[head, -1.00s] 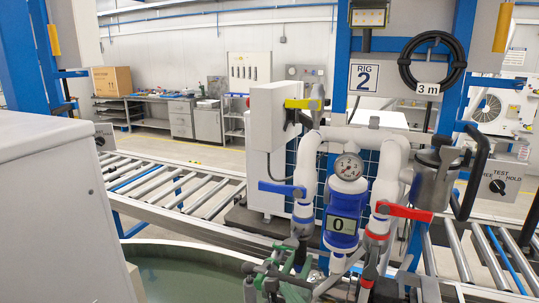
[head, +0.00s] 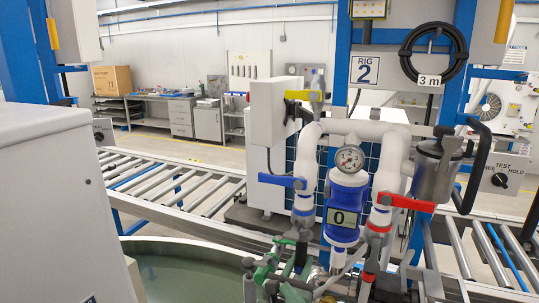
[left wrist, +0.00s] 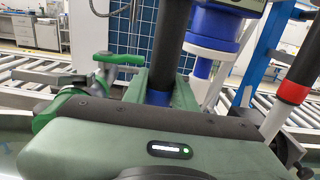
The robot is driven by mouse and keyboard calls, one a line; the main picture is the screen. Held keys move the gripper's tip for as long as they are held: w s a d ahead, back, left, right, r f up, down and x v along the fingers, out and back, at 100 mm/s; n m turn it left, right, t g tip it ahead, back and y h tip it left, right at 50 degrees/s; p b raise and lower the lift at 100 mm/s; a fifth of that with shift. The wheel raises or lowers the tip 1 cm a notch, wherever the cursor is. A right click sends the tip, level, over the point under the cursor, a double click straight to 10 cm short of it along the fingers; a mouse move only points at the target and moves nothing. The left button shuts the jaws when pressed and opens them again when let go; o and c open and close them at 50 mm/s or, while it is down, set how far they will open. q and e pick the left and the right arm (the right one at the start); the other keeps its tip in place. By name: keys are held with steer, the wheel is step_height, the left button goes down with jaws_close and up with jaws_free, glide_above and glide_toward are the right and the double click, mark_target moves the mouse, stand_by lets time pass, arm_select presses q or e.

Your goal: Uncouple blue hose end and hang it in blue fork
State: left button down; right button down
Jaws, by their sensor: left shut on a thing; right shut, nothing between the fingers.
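The blue lever valve (head: 282,181) is on the white left-hand pipe of the rig, with a blue band and a grey fitting below it. My left gripper (left wrist: 163,88), green with dark edges, is shut on the dark blue-banded hose end (left wrist: 159,97), which stands about upright between its fingers. In the head view this grip is low and crowded by pipes; I cannot tell whether the hose end is still coupled. My right gripper is shut, low in the head view and hard to make out among the fittings. I cannot pick out the blue fork.
A red lever valve (head: 405,202) and a blue pump body with a display (head: 343,216) are close on the right. A green lever (left wrist: 120,58) is just left of my left gripper. A roller conveyor (head: 170,190) runs behind; a basin of greenish water (head: 190,275) lies below.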

stand_by(0.4)
arm_select(q)
steer(key=shift+f+b, duration=1.25)
steer(key=shift+f, duration=0.15)
